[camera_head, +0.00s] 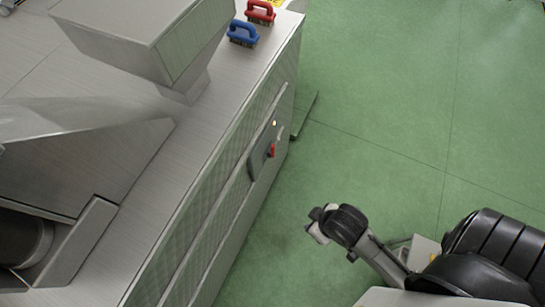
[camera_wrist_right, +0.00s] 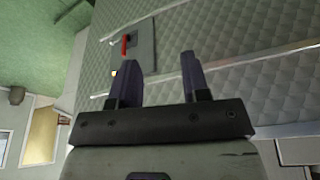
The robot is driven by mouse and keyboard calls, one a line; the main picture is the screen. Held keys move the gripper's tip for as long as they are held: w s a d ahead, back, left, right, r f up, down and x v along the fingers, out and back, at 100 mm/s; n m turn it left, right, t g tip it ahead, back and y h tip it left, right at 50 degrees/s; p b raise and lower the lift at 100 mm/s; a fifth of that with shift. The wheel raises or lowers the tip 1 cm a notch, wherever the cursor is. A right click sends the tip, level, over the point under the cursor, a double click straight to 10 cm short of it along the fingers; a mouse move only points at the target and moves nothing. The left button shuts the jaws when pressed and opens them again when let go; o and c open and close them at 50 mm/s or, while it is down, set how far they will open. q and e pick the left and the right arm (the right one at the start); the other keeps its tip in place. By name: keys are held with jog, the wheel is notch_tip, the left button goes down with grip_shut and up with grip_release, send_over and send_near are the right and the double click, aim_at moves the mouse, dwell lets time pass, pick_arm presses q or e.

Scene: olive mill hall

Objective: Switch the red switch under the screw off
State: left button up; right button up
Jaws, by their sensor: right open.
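The red switch (camera_head: 271,150) is a small red lever on a dark grey plate (camera_head: 257,163) on the side of the steel machine. A small orange light (camera_head: 274,123) glows near it. In the right wrist view the red switch (camera_wrist_right: 125,45) shows beyond the left finger, on its grey plate (camera_wrist_right: 147,42). My right gripper (camera_head: 314,224) is over the green floor, to the right of and apart from the machine's side. In its own wrist view my right gripper (camera_wrist_right: 159,58) has its two dark fingers spread with nothing between them. My left gripper is not in view.
The steel machine (camera_head: 205,190) fills the left side, with a quilted metal side and long rails. The green floor (camera_head: 390,110) to the right is clear.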

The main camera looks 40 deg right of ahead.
pick_arm(q)
jog(key=shift+w+d, duration=0.2)
jog(key=shift+d, duration=0.55)
pick_arm(e)
jog(key=shift+w+d+r, duration=0.1)
jog(key=shift+w+d, duration=0.3)
jog(key=shift+d, duration=0.4)
jog(key=shift+a, duration=0.1)
jog(key=shift+c, duration=0.2)
